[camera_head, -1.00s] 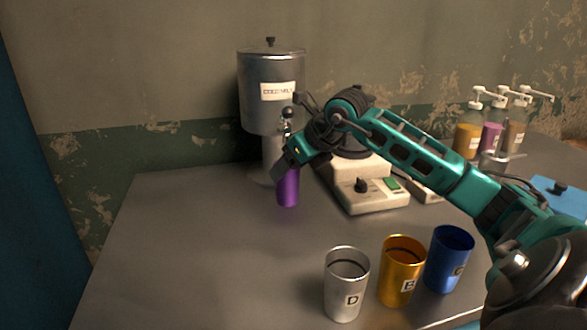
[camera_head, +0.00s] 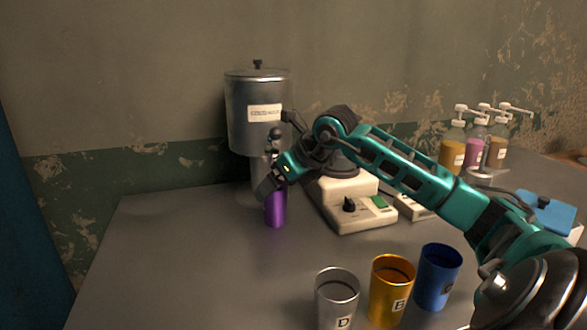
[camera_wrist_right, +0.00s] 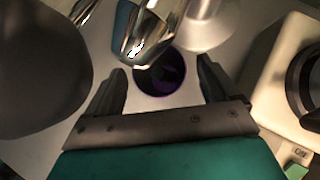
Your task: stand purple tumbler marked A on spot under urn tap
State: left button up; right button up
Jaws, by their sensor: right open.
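The purple tumbler (camera_head: 275,211) stands upright on the table in front of the metal urn (camera_head: 257,112). In the right wrist view the tumbler's round open top (camera_wrist_right: 160,74) shows below the shiny tap (camera_wrist_right: 150,32), which partly covers it. My right gripper (camera_wrist_right: 160,88) is open, with one finger on each side of the tumbler and a gap visible at each side. In the head view the right gripper (camera_head: 268,186) hides the tumbler's upper part. The tumbler's letter is not visible, and the spot under it cannot be seen. The left gripper is not in view.
A cream appliance (camera_head: 352,205) with a dark knob stands just right of the tumbler. Silver (camera_head: 336,300), gold (camera_head: 390,292) and blue (camera_head: 437,277) tumblers stand at the front. Pump bottles (camera_head: 474,152) stand at the back right. The table's left part is clear.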

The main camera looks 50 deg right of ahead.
jog(key=b+v, duration=0.2)
jog(key=v, duration=0.9)
jog(key=shift+s+a, duration=0.15)
jog(key=shift+s, duration=0.05)
